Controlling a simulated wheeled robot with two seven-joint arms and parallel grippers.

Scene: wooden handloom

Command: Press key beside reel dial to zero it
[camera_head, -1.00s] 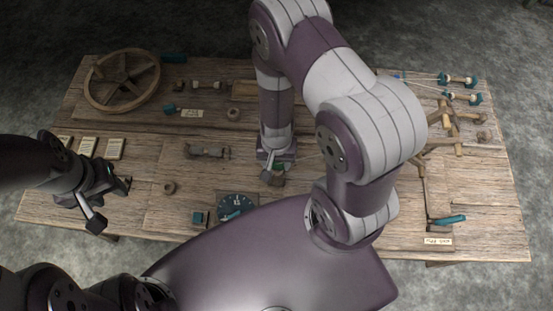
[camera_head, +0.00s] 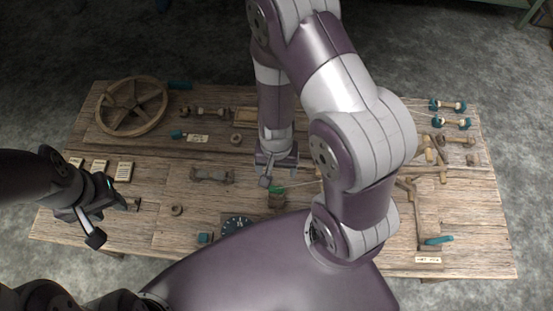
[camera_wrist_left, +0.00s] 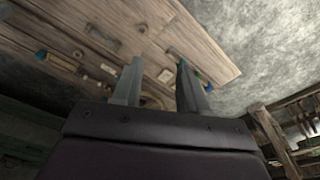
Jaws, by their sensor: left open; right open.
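The round dark reel dial (camera_head: 238,226) with pale marks lies near the table's front edge in the head view, its lower part hidden by my body. A small teal key block (camera_head: 205,238) sits just left of it. My left gripper (camera_head: 109,221) is open and empty, above the table's left part, well left of the key. Its two spread fingers show in the left wrist view (camera_wrist_left: 160,88), with nothing between them. My right gripper (camera_head: 279,174) is open above the table's middle, behind the dial, just beyond a green-topped spool-like piece (camera_head: 277,197).
A wooden wheel (camera_head: 131,108) lies at the back left. Several pale cards (camera_head: 100,167) lie on the left. A small ring (camera_head: 177,210) lies between my left gripper and the key. Wooden frame parts and a teal handle (camera_head: 438,240) stand at right.

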